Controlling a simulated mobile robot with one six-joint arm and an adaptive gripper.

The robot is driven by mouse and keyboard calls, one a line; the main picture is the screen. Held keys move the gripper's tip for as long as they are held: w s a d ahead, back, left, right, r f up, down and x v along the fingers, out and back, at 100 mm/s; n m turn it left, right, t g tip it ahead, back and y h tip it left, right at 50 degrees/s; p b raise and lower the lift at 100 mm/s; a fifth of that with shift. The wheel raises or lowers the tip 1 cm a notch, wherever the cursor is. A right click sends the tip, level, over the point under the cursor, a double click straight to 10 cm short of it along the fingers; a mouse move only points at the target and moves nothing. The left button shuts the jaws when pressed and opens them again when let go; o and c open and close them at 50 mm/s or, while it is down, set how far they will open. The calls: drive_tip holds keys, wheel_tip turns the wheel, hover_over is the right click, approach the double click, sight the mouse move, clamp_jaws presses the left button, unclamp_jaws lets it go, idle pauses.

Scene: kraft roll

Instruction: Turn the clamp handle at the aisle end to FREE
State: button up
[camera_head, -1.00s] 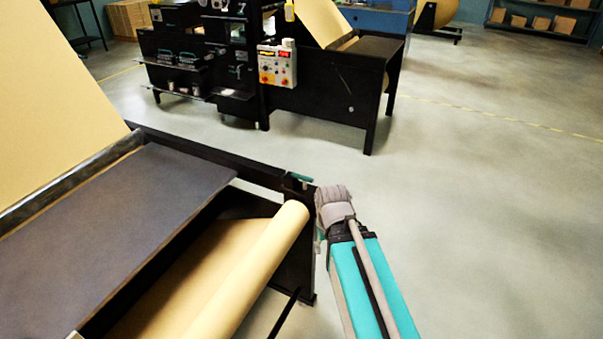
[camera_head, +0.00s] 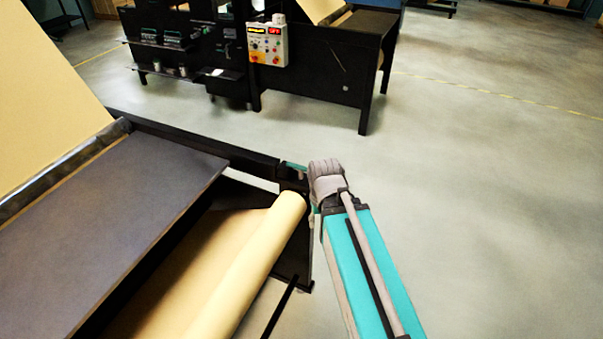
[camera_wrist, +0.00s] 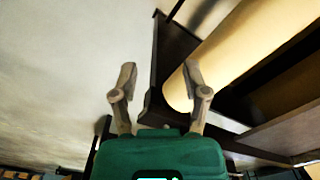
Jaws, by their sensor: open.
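A small teal handle (camera_head: 296,166) shows on the black end post of the near stand, just left of my wrist in the head view. Its lettering and setting are too small to read. I cannot pick it out in the wrist view. My gripper (camera_wrist: 158,78) is open, with its two grey fingers spread apart and nothing between them. The fingers are beside the end of the kraft roll (camera_wrist: 225,55), and the right one overlaps the roll in the picture. In the head view my wrist hides the fingers.
The kraft roll also shows in the head view (camera_head: 250,262), under the dark table top (camera_head: 110,205). A thin black bar (camera_head: 280,308) juts out near the roll. A second machine with a control box (camera_head: 268,42) stands behind. The floor to the right is clear.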

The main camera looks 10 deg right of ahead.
drive_tip(key=shift+w, duration=0.1)
wheel_tip(320, 180, up, 6)
drive_tip(key=m+p, duration=0.6)
drive_tip(key=m, duration=1.2)
hover_over(301, 178)
drive_tip(key=w, duration=0.1)
drive_tip(key=shift+f, duration=0.15)
drive_tip(key=shift+f+b, duration=0.2)
drive_tip(key=shift+b, duration=0.15)
wheel_tip(301, 178, down, 13)
drive_tip(key=b, duration=1.3)
drive_tip(key=shift+f, duration=0.2)
